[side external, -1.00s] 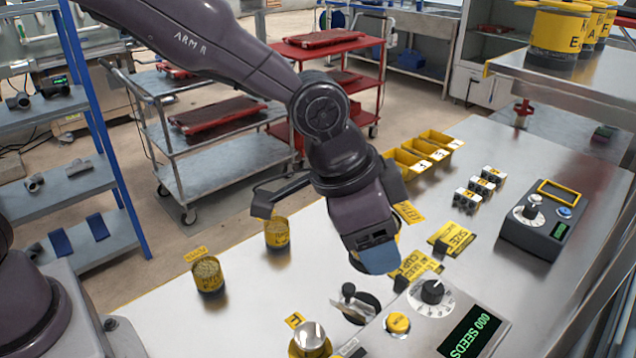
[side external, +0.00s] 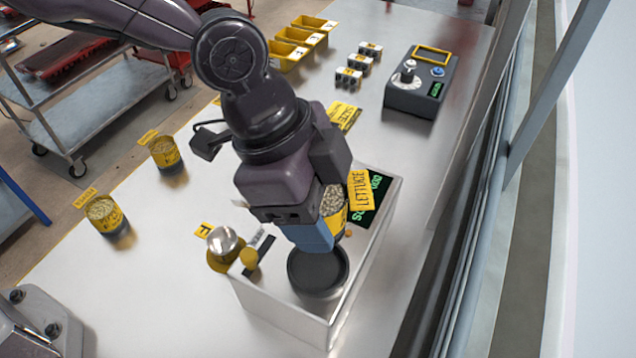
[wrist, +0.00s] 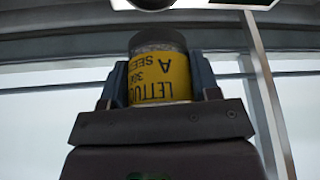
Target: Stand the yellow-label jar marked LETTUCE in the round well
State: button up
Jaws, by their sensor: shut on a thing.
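The yellow-label jar (side external: 336,219), filled with pale seeds, is between the blue fingers of my gripper (side external: 318,232). In the wrist view, my gripper (wrist: 160,85) is shut on the jar (wrist: 160,78), whose label reads LETTUCE upside down. A yellow LETTUCE tag (side external: 361,190) shows beside it. The dark round well (side external: 318,270) is in the top of the pale seeder box, just in front of and below the fingers. The jar looks close to upright, above the well's far side. My fingers hide its lower part, so I cannot tell its gap to the well.
Two other yellow-label jars (side external: 165,153) (side external: 103,213) stand at left on the steel table. A shiny domed part (side external: 222,241) and a yellow button (side external: 249,258) are left of the well. The seeder's display (side external: 370,200) is partly hidden. A control box (side external: 421,85) stands farther back.

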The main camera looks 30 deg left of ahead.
aim_at(324, 271)
jog(key=shift+f, duration=4.6)
jog(key=shift+s+a+f, duration=0.1)
jog(key=shift+f, duration=0.8)
jog(key=shift+r, duration=1.85)
jog(key=shift+r, duration=0.1)
notch_tip(324, 271, up, 5)
jog(key=shift+f, duration=0.1)
jog(key=shift+r, duration=0.25)
jog(key=shift+f, duration=3.6)
